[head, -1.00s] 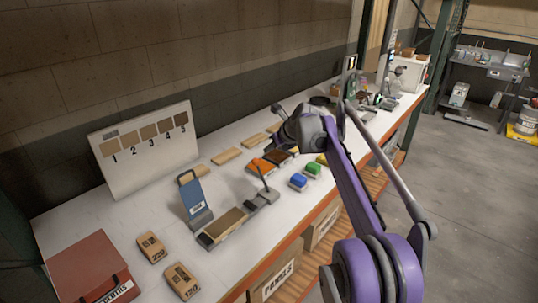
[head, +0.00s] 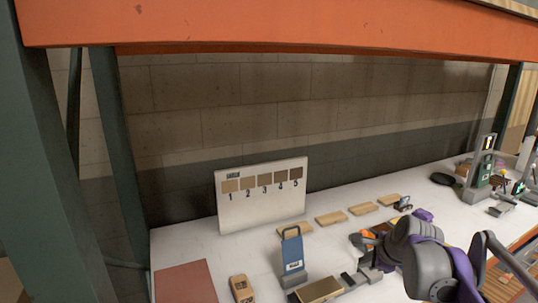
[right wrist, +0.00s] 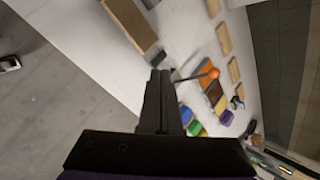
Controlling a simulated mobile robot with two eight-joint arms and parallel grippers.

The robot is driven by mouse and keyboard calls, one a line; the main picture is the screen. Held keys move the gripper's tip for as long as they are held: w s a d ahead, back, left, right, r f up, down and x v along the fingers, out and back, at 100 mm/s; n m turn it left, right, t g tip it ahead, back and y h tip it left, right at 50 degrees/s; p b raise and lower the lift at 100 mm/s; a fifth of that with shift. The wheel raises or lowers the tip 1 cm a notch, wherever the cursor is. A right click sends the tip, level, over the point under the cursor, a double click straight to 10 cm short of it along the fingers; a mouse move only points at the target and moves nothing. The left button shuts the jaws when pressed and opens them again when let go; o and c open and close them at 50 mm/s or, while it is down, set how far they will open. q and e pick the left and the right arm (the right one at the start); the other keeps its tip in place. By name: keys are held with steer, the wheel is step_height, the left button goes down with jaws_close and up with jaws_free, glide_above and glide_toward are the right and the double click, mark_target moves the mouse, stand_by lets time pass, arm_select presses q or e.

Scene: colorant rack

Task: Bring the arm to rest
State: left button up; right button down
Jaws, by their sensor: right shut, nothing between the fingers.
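My right gripper (right wrist: 160,78) shows in the right wrist view with its two dark fingers shut together and nothing between them. It hangs over the front part of the bench, above and apart from the things there. In the head view my right gripper (head: 364,244) is small and dark, partly hidden by my grey and purple wrist at the lower right. My left gripper is in neither view.
The white bench (head: 205,248) holds a sample board (head: 262,205), a blue upright device (head: 292,254), a tray with a wooden panel (right wrist: 132,24), a lever with an orange ball (right wrist: 213,73) and several coloured blocks. An orange beam (head: 280,28) crosses above.

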steer(key=s+a+f+n, duration=0.2)
steer(key=s+f+n, duration=0.3)
steer(key=s+n, duration=0.2)
steer(key=s+a+f+n+g+h, duration=0.1)
steer(key=s+a+f+n, duration=0.2)
steer(key=s, duration=0.9)
steer(key=s+a+f+n, duration=0.2)
steer(key=s+f+n, duration=0.6)
steer(key=n, duration=0.3)
steer(key=shift+s+a+f+n, duration=0.3)
steer(key=shift+s+f, duration=0.1)
steer(key=shift+s, duration=0.25)
